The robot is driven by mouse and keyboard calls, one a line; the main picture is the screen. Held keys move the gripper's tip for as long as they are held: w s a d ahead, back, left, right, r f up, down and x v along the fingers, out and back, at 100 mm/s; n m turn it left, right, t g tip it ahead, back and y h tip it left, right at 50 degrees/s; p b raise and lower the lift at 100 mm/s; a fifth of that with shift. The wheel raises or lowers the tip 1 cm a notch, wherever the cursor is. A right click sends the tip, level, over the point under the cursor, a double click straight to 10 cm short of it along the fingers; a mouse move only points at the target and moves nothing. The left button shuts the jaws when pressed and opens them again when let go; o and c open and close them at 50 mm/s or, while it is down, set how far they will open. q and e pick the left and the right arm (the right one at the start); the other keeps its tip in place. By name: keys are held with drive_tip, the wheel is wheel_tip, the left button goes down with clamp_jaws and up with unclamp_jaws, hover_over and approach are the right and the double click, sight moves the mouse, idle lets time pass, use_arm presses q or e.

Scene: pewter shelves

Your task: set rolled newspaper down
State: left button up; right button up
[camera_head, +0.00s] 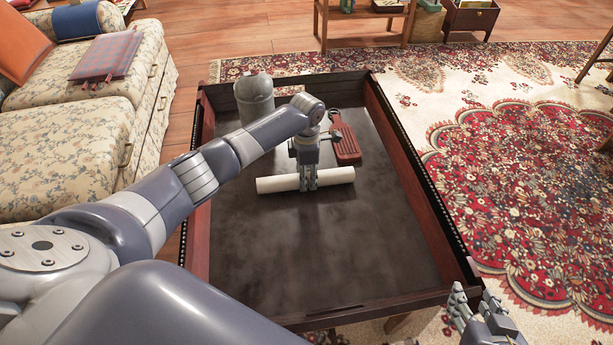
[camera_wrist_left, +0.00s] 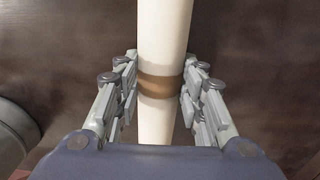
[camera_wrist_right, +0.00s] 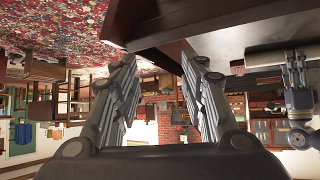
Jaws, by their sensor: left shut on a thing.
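The rolled newspaper (camera_head: 274,184) is a white tube with a brown band. It lies level across the dark tray-like table (camera_head: 320,250); whether it touches the surface is hard to tell. My left gripper (camera_head: 307,186) points down and is shut on the roll near its middle. In the left wrist view the roll (camera_wrist_left: 163,30) passes between the fingers (camera_wrist_left: 160,95), with the brown band at the grip. My right gripper (camera_head: 470,310) is off the table's near right corner. In the right wrist view its fingers (camera_wrist_right: 160,70) are apart with nothing between them.
A grey lidded canister (camera_head: 254,97) stands at the table's far left. A red flat object (camera_head: 345,145) lies beyond the roll's right end. Raised rims edge the table (camera_head: 420,190); its near half is bare. A floral sofa (camera_head: 75,140) stands left.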

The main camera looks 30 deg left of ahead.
use_arm(q)
drive_tip(key=shift+f, duration=0.1)
drive_tip(key=o, duration=1.1)
drive_tip(key=shift+o, duration=0.2)
